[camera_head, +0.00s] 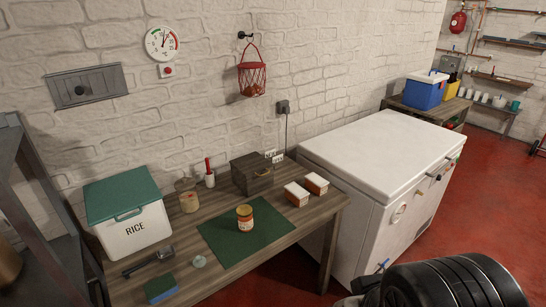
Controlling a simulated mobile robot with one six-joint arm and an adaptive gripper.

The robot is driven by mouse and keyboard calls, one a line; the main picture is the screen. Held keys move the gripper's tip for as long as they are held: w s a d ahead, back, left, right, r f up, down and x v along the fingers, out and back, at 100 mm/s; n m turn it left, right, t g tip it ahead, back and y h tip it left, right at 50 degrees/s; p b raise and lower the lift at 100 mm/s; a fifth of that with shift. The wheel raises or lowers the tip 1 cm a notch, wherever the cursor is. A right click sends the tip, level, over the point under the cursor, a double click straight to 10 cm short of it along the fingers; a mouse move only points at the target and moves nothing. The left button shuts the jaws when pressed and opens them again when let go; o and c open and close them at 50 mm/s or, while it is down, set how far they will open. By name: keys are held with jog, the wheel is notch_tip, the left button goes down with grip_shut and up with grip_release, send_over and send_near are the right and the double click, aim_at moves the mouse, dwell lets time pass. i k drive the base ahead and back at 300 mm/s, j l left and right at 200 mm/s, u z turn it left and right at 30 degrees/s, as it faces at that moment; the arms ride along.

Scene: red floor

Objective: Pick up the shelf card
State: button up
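I cannot pick out the shelf card with certainty. Two small white pieces with dark marks (274,156) show against the wall just behind the dark wooden box (252,174); they are too small to tell whether they are cards or wall sockets. A flat blue and green piece (160,288) lies at the table's front left; it looks more like a sponge. My gripper's fingers are not in view. A dark rounded part at the bottom right seems to be of my own arm.
A white chest freezer (385,155) stands to the right. Red floor is open beyond it.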

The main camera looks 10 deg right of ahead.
aim_at(271, 152)
jog(key=i+l+u, duration=0.2)
jog(key=i+u, duration=0.25)
jog(key=i+l+u, duration=0.2)
jog(key=u, duration=0.3)
jog(key=i+l+u, duration=0.2)
jog(key=l+u, duration=0.25)
jog(key=i+l, duration=0.15)
jog(key=l, duration=0.15)
jog(key=i+l, duration=0.15)
jog(key=l, duration=0.15)
jog(key=i+l, duration=0.15)
jog(key=l, duration=0.2)
jog(key=i+l+u, duration=0.1)
jog(key=l, duration=0.2)
